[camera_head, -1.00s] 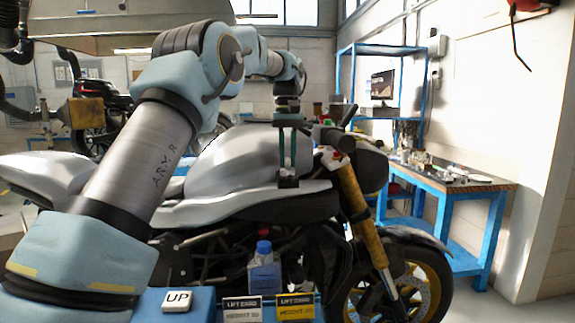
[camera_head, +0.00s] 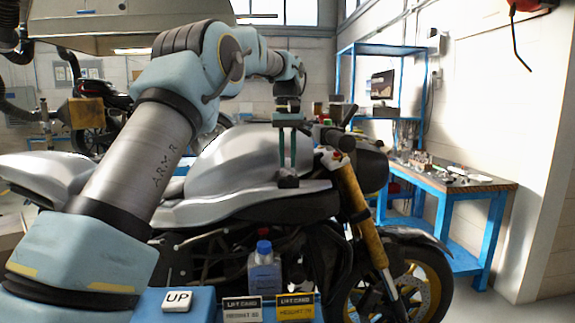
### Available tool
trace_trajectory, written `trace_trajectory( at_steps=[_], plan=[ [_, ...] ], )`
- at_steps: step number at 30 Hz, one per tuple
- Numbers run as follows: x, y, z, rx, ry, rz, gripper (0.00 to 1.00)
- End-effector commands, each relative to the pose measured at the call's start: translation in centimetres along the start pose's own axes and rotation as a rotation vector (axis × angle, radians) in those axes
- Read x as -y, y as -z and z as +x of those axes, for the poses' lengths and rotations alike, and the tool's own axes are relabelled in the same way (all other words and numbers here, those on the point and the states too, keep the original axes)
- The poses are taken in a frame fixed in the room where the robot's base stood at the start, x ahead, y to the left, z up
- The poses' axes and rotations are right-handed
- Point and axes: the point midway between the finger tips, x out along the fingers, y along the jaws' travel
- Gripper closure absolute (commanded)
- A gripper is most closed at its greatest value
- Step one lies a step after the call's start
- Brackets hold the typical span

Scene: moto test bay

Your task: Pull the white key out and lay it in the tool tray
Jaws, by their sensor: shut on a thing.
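I cannot pick out the tool tray in this view.
A blue workbench (camera_head: 455,185) with small parts on top stands at the right. A blue bottle (camera_head: 264,268) and an UP button (camera_head: 177,300) are in front. The handlebar (camera_head: 335,136) and yellow fork (camera_head: 357,215) stand close right of my gripper.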

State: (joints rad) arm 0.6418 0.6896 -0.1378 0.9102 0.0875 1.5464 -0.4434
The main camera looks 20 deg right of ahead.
Motion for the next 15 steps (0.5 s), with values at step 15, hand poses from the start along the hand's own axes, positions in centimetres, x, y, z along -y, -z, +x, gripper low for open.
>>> trace_trajectory(
  at_steps=[15],
  plan=[
    [0.0, 0.0, -1.6, 0.0, 0.0, 0.0, 1.0]
  ],
)
